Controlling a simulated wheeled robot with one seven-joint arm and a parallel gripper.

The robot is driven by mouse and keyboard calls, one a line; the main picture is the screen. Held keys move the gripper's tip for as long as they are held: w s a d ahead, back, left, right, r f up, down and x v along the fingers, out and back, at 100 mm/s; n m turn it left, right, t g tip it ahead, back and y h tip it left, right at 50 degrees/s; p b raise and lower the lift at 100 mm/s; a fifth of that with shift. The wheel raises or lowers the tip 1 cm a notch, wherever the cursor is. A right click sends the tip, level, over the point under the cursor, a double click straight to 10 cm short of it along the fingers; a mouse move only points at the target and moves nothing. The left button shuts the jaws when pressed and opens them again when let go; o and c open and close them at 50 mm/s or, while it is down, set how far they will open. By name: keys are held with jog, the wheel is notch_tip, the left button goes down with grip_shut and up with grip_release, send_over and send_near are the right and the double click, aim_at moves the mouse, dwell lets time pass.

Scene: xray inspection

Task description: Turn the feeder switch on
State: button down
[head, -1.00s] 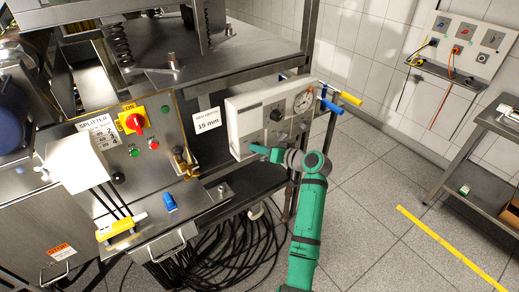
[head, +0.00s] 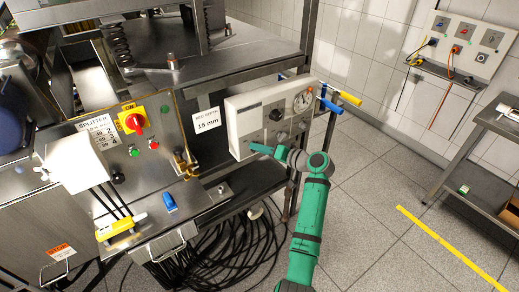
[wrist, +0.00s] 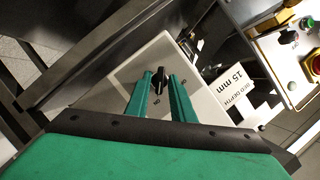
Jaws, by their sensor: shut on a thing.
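The white control box (head: 243,112) hangs on the machine's frame and carries a round gauge (head: 302,100) and dark knobs. In the wrist view, a black rotary switch (wrist: 161,77) stands out from the white panel with small marks around it, one reading ON. My gripper (wrist: 160,84) is shut on this switch, one green finger on each side. The switch looks nearly upright in the wrist view; I cannot tell its setting. In the head view my gripper (head: 257,149) is at the box's lower front and the gripped switch cannot be made out.
The splitter panel (head: 85,135) with a red knob (head: 134,121) on yellow stands at left. A bed depth sign (head: 206,121) is beside the box. Blue and yellow handles (head: 345,98) stick out behind it. Black cables (head: 220,255) lie below.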

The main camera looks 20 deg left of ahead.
jog(key=c, duration=1.8)
grip_release()
jog(key=shift+f, duration=0.1)
jog(key=shift+c, duration=0.2)
jog(key=v, duration=1.1)
jog(key=shift+a, duration=0.1)
